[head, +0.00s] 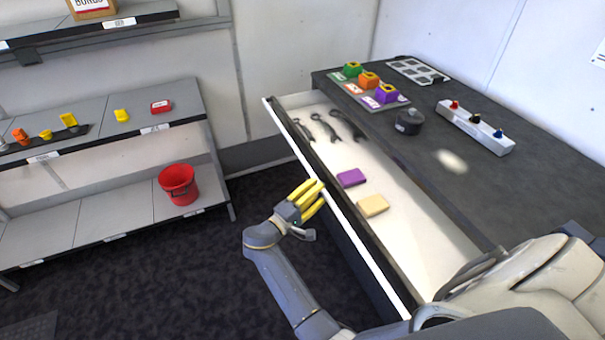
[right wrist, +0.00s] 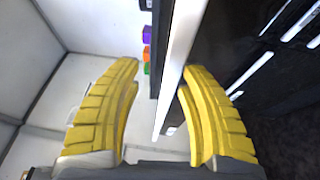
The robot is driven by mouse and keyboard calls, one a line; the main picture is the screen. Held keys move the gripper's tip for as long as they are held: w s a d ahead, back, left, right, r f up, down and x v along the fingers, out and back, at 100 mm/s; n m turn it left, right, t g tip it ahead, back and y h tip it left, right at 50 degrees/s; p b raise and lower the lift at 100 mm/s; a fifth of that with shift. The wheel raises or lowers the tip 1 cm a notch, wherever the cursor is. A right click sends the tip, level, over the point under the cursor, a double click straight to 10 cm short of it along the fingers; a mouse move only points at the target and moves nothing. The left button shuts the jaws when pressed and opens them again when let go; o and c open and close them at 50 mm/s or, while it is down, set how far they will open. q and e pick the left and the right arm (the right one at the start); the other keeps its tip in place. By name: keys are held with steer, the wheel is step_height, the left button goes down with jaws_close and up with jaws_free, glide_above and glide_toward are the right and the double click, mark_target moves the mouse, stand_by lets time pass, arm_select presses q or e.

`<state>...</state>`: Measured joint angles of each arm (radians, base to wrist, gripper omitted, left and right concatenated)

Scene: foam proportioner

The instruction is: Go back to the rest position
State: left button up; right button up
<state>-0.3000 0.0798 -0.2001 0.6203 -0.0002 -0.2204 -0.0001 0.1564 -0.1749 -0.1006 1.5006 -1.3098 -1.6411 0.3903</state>
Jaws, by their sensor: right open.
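My right gripper (head: 316,194) is at the front edge of the open drawer (head: 368,245) in the head view. Its yellow fingers are apart and hold nothing. In the right wrist view the spread fingers of the gripper (right wrist: 160,68) have the white drawer edge (right wrist: 180,50) running through the gap between them. I cannot tell whether a finger touches it. My left gripper is not in view.
The drawer holds a purple block (head: 351,178), a tan block (head: 373,205) and dark wrenches (head: 346,125). The dark worktop (head: 450,190) carries coloured pieces, a black round container (head: 409,121) and a white button strip (head: 475,127). Shelves with a red bucket (head: 179,184) stand left.

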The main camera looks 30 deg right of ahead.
steer(key=w+d, duration=0.1)
steer(key=w+d+f+y, duration=0.1)
steer(key=shift+d+f, duration=0.2)
steer(key=shift+d, duration=0.2)
stand_by(0.4)
steer(key=shift+d, duration=0.1)
stand_by(0.3)
